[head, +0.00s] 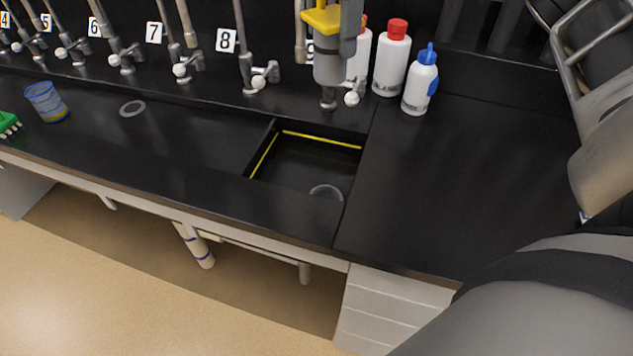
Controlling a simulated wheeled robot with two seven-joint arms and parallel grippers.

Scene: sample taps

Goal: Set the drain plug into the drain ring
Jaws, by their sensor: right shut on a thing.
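The sink (295,165) is a dark sunken basin in the black counter, with yellow lines along its inner edges. A pale grey drain ring (325,190) shows on its floor near the front right. The sink's front edge hides part of it. My right gripper (566,47) is at the upper right edge, well right of the sink and above the counter, cut off by the frame. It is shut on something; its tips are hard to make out. The drain plug does not show clearly anywhere on the counter or in the sink.
Numbered taps (252,80) line the back. A blue mesh cup (47,102) and another grey ring (132,108) are at left. The counter right of the sink is clear.

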